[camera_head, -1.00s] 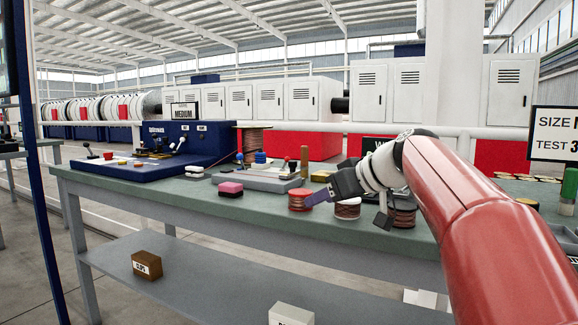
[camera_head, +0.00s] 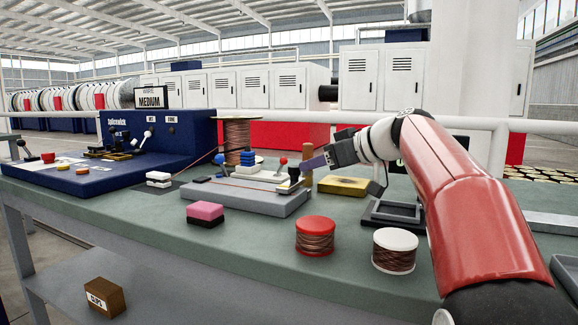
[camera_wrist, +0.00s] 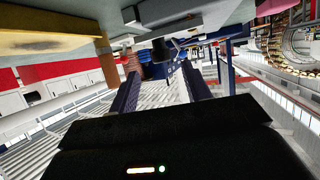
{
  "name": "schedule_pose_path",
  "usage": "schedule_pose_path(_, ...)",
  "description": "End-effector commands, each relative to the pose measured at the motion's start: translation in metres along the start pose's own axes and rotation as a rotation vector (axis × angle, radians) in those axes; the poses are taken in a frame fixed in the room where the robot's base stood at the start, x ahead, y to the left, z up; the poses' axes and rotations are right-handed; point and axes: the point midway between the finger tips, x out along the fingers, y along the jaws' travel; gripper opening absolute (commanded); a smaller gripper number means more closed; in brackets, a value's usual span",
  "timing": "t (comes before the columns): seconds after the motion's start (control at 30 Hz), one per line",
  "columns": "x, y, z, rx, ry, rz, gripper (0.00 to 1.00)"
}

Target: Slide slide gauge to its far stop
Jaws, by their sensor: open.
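A low grey fixture (camera_head: 245,196) sits mid-table and carries white blocks, a blue knob (camera_head: 248,158), a red-knobbed pin (camera_head: 283,163) and a dark block at its right end. I take it to hold the slide gauge, but I cannot tell which part slides. My gripper (camera_head: 312,164) is open and empty beside the fixture's right end, near an upright wooden post (camera_head: 308,181). The wrist view is tilted; the two dark fingers (camera_wrist: 160,82) stand apart, with the post (camera_wrist: 107,65) and the grey fixture (camera_wrist: 165,16) beyond. Contact cannot be told.
A red-topped spool (camera_head: 316,235) and a white-topped spool (camera_head: 394,250) stand at the front. A pink-and-black block (camera_head: 205,214), a yellow block (camera_head: 342,187), a dark tray (camera_head: 394,215) and a copper spool (camera_head: 238,138) surround the fixture. A blue machine (camera_head: 165,133) stands left.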

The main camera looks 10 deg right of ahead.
Motion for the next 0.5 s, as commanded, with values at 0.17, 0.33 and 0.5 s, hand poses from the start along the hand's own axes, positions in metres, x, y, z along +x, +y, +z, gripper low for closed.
schedule_pose_path(0.17, 0.022, -0.001, 0.000, 0.001, -0.002, -0.005, 0.48)
schedule_pose_path(0.33, 0.050, -0.001, -0.001, 0.001, -0.002, -0.005, 0.48)
schedule_pose_path(0.5, 0.070, -0.001, -0.001, 0.001, -0.001, -0.002, 0.48)
